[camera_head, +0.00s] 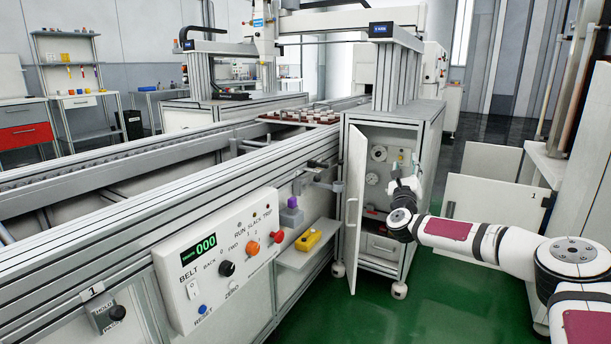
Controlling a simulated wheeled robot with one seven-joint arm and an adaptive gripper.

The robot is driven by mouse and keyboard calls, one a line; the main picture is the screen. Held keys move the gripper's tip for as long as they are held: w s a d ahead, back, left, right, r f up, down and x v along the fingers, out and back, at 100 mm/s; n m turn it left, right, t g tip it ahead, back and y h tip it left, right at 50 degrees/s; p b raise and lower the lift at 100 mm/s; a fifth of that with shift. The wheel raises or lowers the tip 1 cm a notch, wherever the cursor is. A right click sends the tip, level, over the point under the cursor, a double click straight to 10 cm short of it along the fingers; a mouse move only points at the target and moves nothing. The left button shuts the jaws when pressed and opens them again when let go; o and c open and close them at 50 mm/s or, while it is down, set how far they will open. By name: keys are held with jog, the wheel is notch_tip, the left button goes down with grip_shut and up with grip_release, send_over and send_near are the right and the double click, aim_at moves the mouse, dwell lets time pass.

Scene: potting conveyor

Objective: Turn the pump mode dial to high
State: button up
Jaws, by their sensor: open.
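An open white cabinet (437,112) stands right of the conveyor, its door (354,205) swung out toward me. My gripper (402,168) is open at the cabinet opening, right of both round fittings. It seems to hold nothing. It and my wrist hide the right part of the panel, and I cannot tell whether it touches anything.
A control box (217,262) with a black knob (227,268), an orange knob (252,248) and a green display sits on the conveyor side. A shelf (306,257) with a yellow device (308,241) lies left of the door. Green floor is clear in front of the cabinet.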

jog(key=s+a+r+n+g+y, duration=0.1)
jog(key=s+a+r+n+y, duration=0.1)
jog(key=a+n+y, duration=0.7)
jog(key=s+a+r+n+g+y, duration=0.1)
jog(key=a+r+n+g+y, duration=0.15)
jog(key=a+n, duration=0.7)
jog(key=s+a+f+n+g+y, duration=0.1)
jog(key=s+a+f+n+g, duration=0.15)
jog(key=s+a, duration=0.3)
jog(key=s+a+f+n+g+y, duration=0.1)
jog(key=s+a+f+n+g, duration=0.15)
jog(key=s+a, duration=0.3)
jog(key=s+d+n+g+h, duration=0.2)
jog(key=s+d+n+g, duration=0.3)
jog(key=s, duration=1.4)
jog(key=s+d+n+g+h+p, duration=0.2)
jog(key=s+d, duration=0.5)
jog(key=s, duration=1.3)
jog(key=s+d+n+g+h+b, duration=0.1)
jog(key=s+d+n+g+h, duration=0.35)
jog(key=s, duration=1.45)
notch_tip(320, 180, up, 40)
jog(key=s+d+t+y+p, duration=0.1)
jog(key=t+p, duration=0.2)
jog(key=p, duration=3.5)
jog(key=shift+d+m, duration=0.15)
jog(key=shift+m, duration=0.25)
